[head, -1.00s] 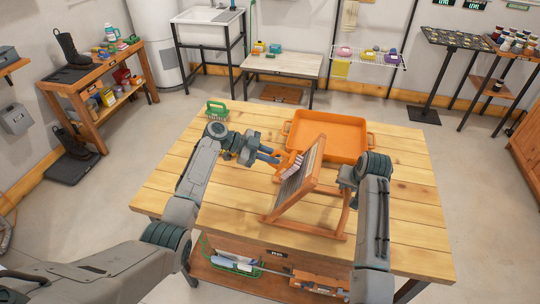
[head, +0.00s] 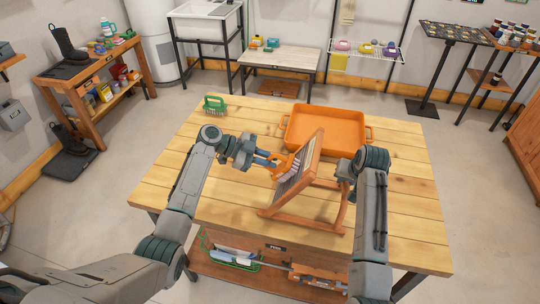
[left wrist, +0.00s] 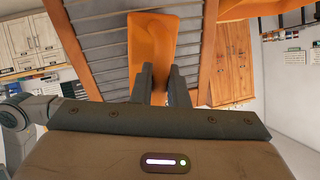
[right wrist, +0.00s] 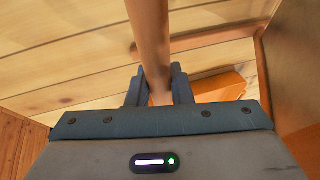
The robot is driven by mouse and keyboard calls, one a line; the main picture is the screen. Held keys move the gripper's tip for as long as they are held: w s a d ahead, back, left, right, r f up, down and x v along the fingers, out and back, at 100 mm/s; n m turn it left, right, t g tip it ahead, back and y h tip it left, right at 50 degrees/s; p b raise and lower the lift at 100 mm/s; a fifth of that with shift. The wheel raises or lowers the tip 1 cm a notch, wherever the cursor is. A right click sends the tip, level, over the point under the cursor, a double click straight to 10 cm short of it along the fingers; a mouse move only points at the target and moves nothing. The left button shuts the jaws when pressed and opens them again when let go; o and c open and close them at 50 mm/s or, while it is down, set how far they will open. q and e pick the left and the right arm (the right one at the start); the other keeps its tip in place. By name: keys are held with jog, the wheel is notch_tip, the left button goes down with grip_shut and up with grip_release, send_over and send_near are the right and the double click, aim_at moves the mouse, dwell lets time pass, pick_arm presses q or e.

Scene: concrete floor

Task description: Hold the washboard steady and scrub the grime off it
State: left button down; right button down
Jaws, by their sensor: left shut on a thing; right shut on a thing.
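The washboard (head: 313,163) stands tilted on its wooden legs on the workbench, grey ribs facing left. Its ribs (left wrist: 95,40) fill much of the left wrist view. My left gripper (head: 268,160) is shut on an orange brush (head: 282,168), which lies over the ribbed face. The brush handle (left wrist: 153,50) sits between the fingers in the left wrist view. My right gripper (right wrist: 158,88) is shut on a wooden bar of the washboard (right wrist: 150,40), on its right side. The brush's contact side is hidden, and any grime is too small to make out.
An orange tray (head: 330,128) sits behind the washboard on the workbench (head: 180,175). A green brush (head: 214,104) stands at the far left corner. The bench's left and right sides are clear. A lower shelf holds a green basket (head: 232,260).

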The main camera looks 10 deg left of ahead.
pick_arm(q)
jog(key=shift+s+d+f, duration=0.1)
jog(key=shift+s+d, duration=0.05)
jog(key=shift+s, duration=1.95)
pick_arm(e)
jog(key=shift+f, duration=0.1)
jog(key=shift+a, duration=0.1)
pick_arm(q)
jog(key=w, duration=0.8)
jog(key=shift+s+r, duration=0.15)
jog(key=shift+s, duration=0.85)
jog(key=shift+s+r, duration=0.15)
jog(key=shift+s, duration=2.85)
jog(key=w, duration=0.8)
jog(key=shift+d, duration=0.15)
